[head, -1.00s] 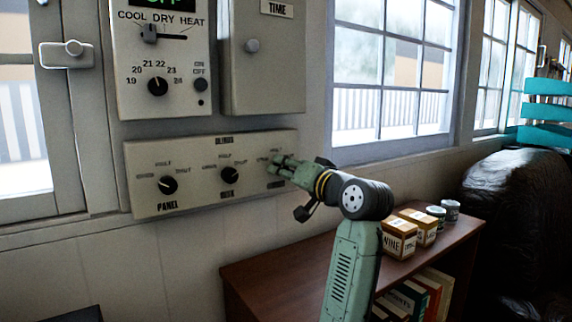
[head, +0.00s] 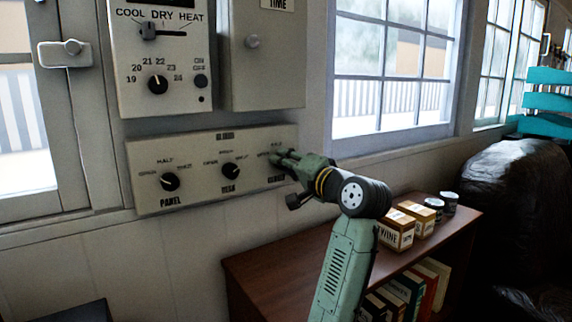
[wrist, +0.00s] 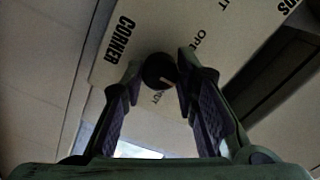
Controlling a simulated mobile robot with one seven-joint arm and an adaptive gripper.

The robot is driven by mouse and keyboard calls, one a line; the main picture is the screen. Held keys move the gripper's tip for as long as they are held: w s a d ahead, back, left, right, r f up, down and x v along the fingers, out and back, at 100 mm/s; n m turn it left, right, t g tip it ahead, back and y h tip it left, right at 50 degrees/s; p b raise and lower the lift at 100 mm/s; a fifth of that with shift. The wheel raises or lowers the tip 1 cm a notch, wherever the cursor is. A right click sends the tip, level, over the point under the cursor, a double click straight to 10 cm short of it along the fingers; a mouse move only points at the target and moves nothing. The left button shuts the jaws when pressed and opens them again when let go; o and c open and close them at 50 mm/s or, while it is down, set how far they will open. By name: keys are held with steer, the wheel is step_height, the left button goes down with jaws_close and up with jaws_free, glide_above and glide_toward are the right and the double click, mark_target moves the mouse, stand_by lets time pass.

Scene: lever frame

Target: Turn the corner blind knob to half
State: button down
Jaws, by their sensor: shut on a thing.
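The blinds box (head: 200,150) is a pale wall panel with three black knobs, labelled from left to right panel, desk and corner. My gripper (head: 275,157) is at the right end of the box and hides the corner knob in the head view. In the wrist view the corner knob (wrist: 158,70) is round and black, beside the printed word CORNER. My gripper (wrist: 159,68) has its two fingertips on either side of it, shut on it. A small light mark shows on the knob; its exact setting is hard to read.
The desk knob (head: 231,171) is just left of my gripper, and the panel knob (head: 169,182) is farther left. A thermostat (head: 158,60) and a grey box (head: 265,60) hang above. A low shelf (head: 290,275) with boxes and cans stands below right.

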steer(key=c, duration=1.2)
jaws_free()
steer(key=shift+c, duration=0.2)
steer(key=v, duration=1.2)
